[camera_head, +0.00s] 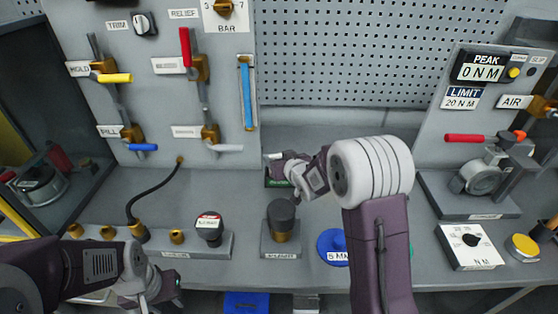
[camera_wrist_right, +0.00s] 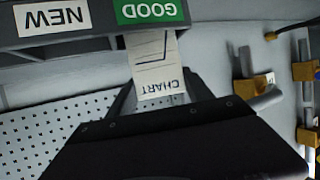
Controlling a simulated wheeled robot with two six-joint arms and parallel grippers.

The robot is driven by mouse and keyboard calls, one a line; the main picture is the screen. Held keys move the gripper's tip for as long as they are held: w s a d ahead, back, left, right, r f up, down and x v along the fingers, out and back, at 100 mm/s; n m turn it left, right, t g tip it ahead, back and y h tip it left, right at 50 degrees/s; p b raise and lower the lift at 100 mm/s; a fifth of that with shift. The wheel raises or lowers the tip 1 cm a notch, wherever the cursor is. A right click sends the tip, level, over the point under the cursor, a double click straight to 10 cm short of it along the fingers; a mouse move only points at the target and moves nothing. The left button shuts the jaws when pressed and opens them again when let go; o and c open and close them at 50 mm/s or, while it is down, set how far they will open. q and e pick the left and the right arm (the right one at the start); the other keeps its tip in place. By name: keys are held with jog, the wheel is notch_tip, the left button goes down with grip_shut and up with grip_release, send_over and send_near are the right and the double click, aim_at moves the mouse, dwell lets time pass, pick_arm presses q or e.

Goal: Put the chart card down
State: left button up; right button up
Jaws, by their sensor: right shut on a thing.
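The chart card (camera_wrist_right: 160,75) is a white slip with printed lines and the word CHART, upside down in the right wrist view. My right gripper (camera_wrist_right: 160,100) is shut on its CHART end. The card's other end reaches the grey ledge bearing the green GOOD label (camera_wrist_right: 151,11); I cannot tell whether it rests there. In the head view, my right gripper (camera_head: 280,163) is at the back of the bench, above a green label (camera_head: 277,183), and mostly hides the card. My left gripper (camera_head: 158,290) is low at the left front; its finger opening is unclear.
A white NEW label (camera_wrist_right: 52,18) is beside GOOD on the ledge. A dark-capped fitting (camera_head: 281,218) and a blue round piece (camera_head: 332,243) stand in front of my right gripper. The valve panel (camera_head: 150,100) rises at the left, the pegboard (camera_head: 380,50) behind.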

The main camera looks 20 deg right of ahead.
jog(key=shift+w+f, duration=0.1)
jog(key=shift+f, duration=0.15)
jog(key=shift+f, duration=0.2)
jog(key=o, duration=1.4)
jog(key=shift+c, duration=0.2)
